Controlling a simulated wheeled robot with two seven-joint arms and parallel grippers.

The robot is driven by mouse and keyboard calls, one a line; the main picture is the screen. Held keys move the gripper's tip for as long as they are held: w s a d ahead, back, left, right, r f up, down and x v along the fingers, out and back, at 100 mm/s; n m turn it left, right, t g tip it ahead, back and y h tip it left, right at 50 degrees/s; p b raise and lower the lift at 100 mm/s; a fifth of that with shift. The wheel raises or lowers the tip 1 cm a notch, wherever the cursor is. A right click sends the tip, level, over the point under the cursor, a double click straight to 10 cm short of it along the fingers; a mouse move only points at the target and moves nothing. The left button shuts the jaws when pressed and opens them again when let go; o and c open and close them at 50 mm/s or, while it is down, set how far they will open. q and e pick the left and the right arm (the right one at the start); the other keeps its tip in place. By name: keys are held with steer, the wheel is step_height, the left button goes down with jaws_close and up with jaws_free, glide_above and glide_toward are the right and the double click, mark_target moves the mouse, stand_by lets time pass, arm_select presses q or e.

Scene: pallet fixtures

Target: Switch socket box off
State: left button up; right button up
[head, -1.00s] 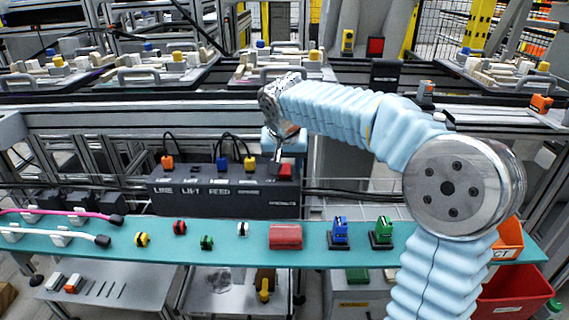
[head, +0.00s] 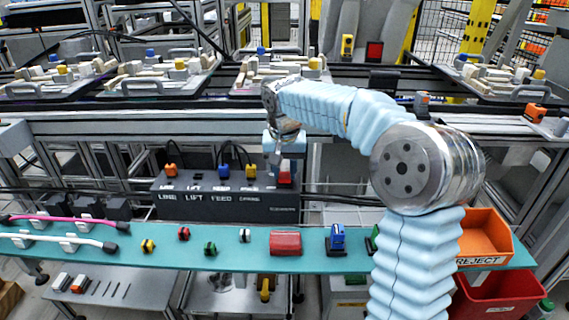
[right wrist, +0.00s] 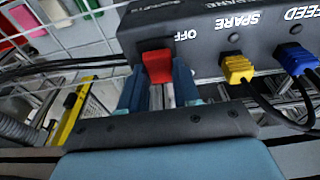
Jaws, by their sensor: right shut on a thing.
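The dark socket box (head: 225,211) stands behind the teal shelf, with labels LINE, LIFT, FEED and SPARE. Its red switch (head: 285,177) sits at the right end of its top, partly hidden by my gripper in the head view. In the right wrist view the red switch (right wrist: 158,66) is beside the word OFF. My right gripper (right wrist: 158,88) has its blue fingers on both sides of the switch and is shut on it. In the head view the right gripper (head: 285,150) comes down over that end of the box. My left gripper is not in view.
Orange (head: 170,170), blue (head: 223,171) and yellow (head: 250,171) plugs with black cables sit in the box. The teal shelf (head: 200,263) holds small coloured parts and a red block (head: 285,243). An orange REJECT bin (head: 485,236) is at the right.

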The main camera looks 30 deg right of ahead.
steer(key=o, duration=1.1)
steer(key=shift+c, duration=0.2)
step_height(320, 180, up, 14)
steer(key=s+a, duration=0.1)
steer(key=s, duration=0.1)
steer(key=shift+a+f, duration=0.15)
steer(key=shift+f, duration=0.05)
